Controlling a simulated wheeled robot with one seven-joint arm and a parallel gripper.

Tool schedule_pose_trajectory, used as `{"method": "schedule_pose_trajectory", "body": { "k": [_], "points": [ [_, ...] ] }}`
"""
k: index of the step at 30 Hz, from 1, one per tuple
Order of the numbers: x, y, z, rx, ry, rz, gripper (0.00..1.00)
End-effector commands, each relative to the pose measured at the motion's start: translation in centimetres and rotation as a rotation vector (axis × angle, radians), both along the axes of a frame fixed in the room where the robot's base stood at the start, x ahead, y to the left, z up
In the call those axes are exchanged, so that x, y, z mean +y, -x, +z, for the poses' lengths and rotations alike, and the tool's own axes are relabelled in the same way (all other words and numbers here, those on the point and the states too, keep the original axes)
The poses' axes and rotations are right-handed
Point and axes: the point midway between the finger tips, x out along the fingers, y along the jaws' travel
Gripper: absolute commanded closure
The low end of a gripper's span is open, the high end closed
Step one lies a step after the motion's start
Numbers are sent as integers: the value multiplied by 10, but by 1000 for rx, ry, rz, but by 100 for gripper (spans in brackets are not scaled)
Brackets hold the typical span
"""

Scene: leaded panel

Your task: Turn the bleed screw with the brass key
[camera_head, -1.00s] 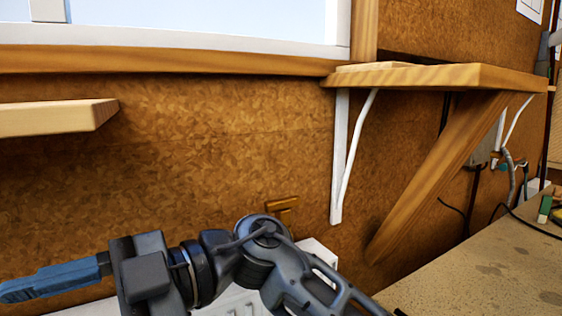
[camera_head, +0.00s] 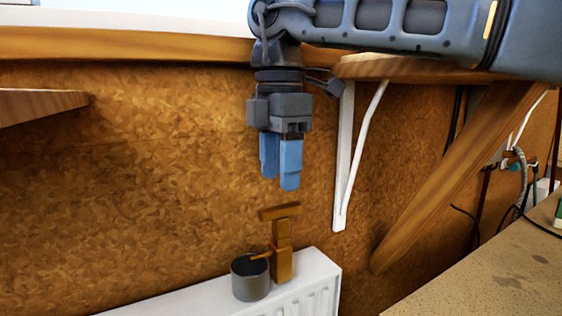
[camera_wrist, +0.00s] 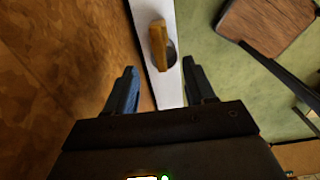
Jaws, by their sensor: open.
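The brass key (camera_head: 282,262) stands upright at the radiator's top, with its crossbar handle uppermost. In the wrist view the brass key (camera_wrist: 158,45) shows from above, beyond the fingertips and between their lines. A grey cylinder (camera_head: 250,282) stands beside it on the left, with a thin brass-coloured bar reaching from its top to the key. The bleed screw cannot be made out. My gripper (camera_head: 279,180) points down with its blue fingers apart and empty, a little above the key's handle and not touching it. It also shows in the wrist view (camera_wrist: 160,82).
The white radiator (camera_head: 314,269) is against the brown wall. A wooden shelf (camera_head: 430,70) with a white bracket (camera_head: 342,170) and a diagonal wooden brace (camera_head: 455,180) is close on the right. Another shelf end (camera_head: 40,105) juts in at left. A speckled worktop (camera_head: 500,260) lies at lower right.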

Motion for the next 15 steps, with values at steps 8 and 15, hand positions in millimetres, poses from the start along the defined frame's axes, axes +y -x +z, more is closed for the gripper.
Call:
{"method": "schedule_pose_trajectory", "body": {
  "k": [8, 15],
  "points": [
    [-3, -2, -26, -6, 9, -10, 46],
    [-2, -1, -59, -5, 7, -9, 46]
  ]
}}
